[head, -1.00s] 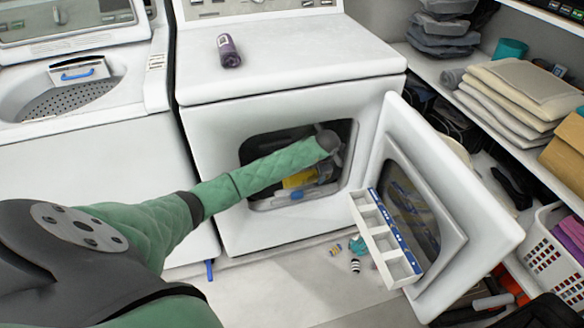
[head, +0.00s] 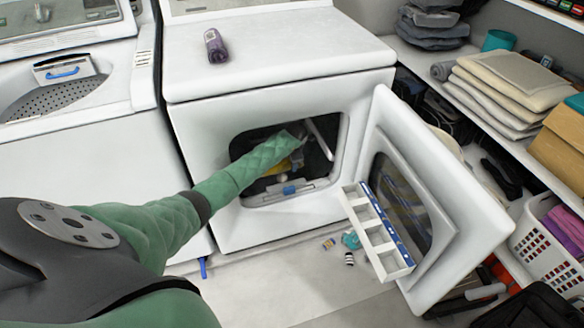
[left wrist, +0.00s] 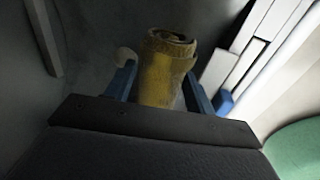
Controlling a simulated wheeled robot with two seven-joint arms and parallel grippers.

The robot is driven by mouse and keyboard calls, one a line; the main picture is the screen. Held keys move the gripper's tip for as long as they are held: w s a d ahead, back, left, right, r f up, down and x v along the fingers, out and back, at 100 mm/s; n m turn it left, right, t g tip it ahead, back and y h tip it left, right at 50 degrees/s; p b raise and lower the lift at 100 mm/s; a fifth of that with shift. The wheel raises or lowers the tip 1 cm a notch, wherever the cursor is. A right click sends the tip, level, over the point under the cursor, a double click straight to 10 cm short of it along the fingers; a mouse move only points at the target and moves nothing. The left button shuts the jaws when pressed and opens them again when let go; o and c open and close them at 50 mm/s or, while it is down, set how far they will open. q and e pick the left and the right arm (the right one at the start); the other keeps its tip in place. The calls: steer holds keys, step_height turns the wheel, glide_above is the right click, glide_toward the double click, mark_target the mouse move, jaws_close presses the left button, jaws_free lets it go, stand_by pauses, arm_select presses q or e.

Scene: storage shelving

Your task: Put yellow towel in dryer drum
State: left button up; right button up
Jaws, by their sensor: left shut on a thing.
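The yellow towel (left wrist: 160,75) is a rolled bundle, seen in the left wrist view between the two blue fingers of my left gripper (left wrist: 160,88), which is shut on it. In the head view my green left arm reaches through the open dryer doorway, and a bit of yellow towel (head: 297,161) shows inside the dryer drum (head: 325,130), partly behind the arm. The left gripper itself is mostly hidden there. The dryer (head: 205,130) is white and its door (head: 470,215) stands open to the right. My right gripper is not in view.
A white divided tray (head: 378,232) leans at the open door, with small items (head: 350,241) on the floor beside it. Shelves with folded towels (head: 500,90) and a white basket (head: 540,245) stand at right.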

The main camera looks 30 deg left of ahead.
arm_select(q)
step_height(320, 180, down, 4)
steer(key=shift+r, duration=0.15)
steer(key=shift+f, duration=0.25)
steer(key=o, duration=1.1)
steer(key=shift+r, duration=0.1)
